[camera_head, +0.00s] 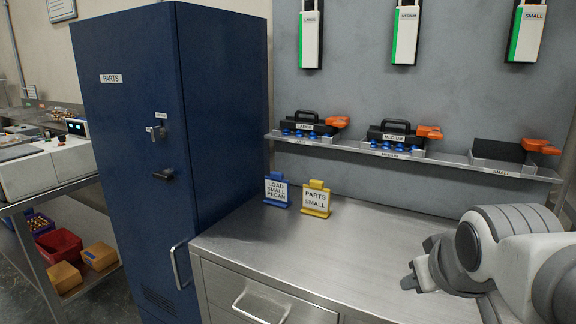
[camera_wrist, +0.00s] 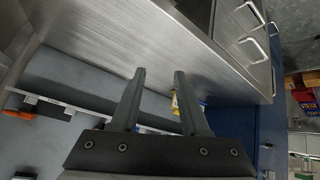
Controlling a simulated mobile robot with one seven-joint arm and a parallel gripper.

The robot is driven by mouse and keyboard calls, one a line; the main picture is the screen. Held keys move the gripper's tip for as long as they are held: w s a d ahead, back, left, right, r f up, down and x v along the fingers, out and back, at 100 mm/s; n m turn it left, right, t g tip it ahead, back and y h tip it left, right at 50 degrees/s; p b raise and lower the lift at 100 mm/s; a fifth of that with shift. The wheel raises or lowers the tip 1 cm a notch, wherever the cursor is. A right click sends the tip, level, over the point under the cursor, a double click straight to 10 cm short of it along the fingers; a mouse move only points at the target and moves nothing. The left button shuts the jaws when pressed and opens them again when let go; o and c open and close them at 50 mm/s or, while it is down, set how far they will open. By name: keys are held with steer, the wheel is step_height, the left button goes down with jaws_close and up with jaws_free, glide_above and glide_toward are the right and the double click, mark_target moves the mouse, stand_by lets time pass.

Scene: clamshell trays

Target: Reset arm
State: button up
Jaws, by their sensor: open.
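My gripper (camera_wrist: 158,75) is open in the wrist view, its two dark fingers apart with nothing between them. In the head view my gripper (camera_head: 412,275) shows at the lower right, over the metal counter (camera_head: 340,250), with my arm reaching in from the right edge. The gripper is clear of the signs and the wall shelf. The wrist view looks along the counter in a turned picture, with part of the yellow sign (camera_wrist: 176,104) showing behind the right finger.
A blue parts cabinet (camera_head: 135,130) stands left of the counter. A blue sign (camera_head: 277,190) and a yellow sign (camera_head: 316,199) stand at the counter's back. A wall shelf (camera_head: 440,158) holds large, medium and small trays. The counter's middle is free.

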steer(key=s+a+f+g+y+p, duration=0.1)
steer(key=s+a+g+y+p, duration=0.1)
steer(key=s+a, duration=0.6)
step_height(320, 180, up, 16)
steer(key=d+p, duration=0.1)
steer(key=p, duration=1.6)
steer(key=shift+m, duration=0.4)
steer(key=shift+s+d, duration=0.1)
